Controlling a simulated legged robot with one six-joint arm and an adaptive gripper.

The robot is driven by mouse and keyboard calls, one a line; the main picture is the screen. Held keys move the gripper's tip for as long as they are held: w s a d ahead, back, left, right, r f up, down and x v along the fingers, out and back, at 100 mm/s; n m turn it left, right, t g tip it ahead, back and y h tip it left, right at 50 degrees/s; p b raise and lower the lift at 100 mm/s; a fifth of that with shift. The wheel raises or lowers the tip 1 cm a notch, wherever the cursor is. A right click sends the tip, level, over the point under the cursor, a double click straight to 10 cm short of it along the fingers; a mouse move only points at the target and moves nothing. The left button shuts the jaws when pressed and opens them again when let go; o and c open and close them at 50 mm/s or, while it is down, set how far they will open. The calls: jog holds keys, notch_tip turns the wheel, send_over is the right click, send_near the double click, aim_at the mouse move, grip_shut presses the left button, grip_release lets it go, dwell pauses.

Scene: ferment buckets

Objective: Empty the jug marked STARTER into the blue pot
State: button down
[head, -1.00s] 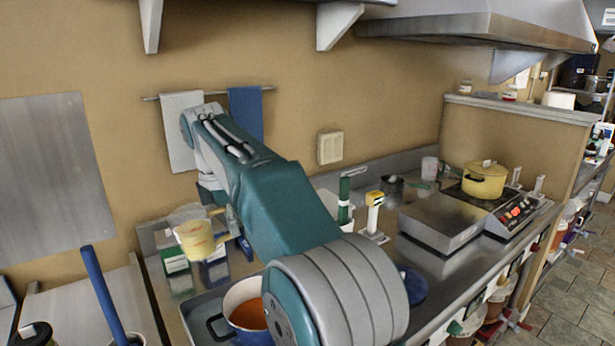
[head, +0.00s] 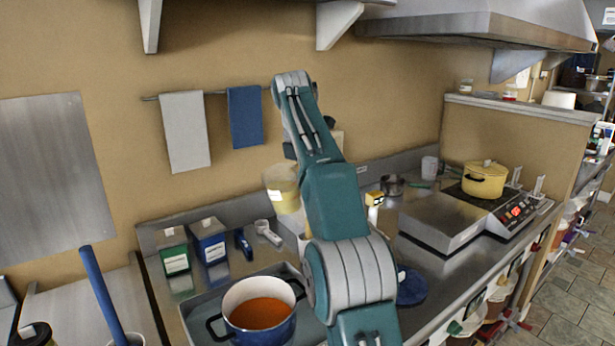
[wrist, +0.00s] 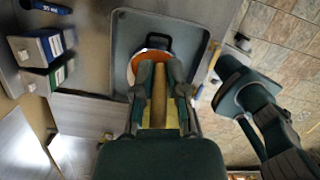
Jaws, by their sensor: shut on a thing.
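The blue pot (head: 262,331) stands in a grey tray, white inside, with orange-brown liquid in it. In the wrist view its rim (wrist: 133,66) shows partly behind my fingers. My gripper (wrist: 159,72) is shut on the handle of a pale yellow jug (head: 284,186); the tan handle (wrist: 158,97) lies between the fingers. In the head view the jug is held up behind the pot, near the wall, partly hidden by my arm. It looks close to upright. A pale label shows on it, too small to read. Its contents are hidden.
Green (head: 174,251) and blue (head: 208,241) cartons stand left of a white scoop (head: 268,233). The tray (head: 196,302) has a raised rim. A yellow pot (head: 485,182) sits on the hob at right. A blue disc (head: 411,288) lies right of my arm.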

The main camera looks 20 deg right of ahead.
notch_tip(320, 180, down, 14)
jog(key=t+h, duration=0.1)
jog(key=h, duration=0.3)
dwell(0.9)
dwell(0.3)
jog(key=shift+a+f+t+h, duration=0.2)
jog(key=shift+t+h, duration=0.1)
jog(key=shift+h, duration=0.25)
jog(key=shift+a+f+t+h, duration=0.15)
jog(key=shift+t+h, duration=0.15)
jog(key=shift+h, duration=0.25)
jog(key=shift+s+a+h, duration=0.15)
jog(key=shift+a+h, duration=0.1)
jog(key=shift+h, duration=0.45)
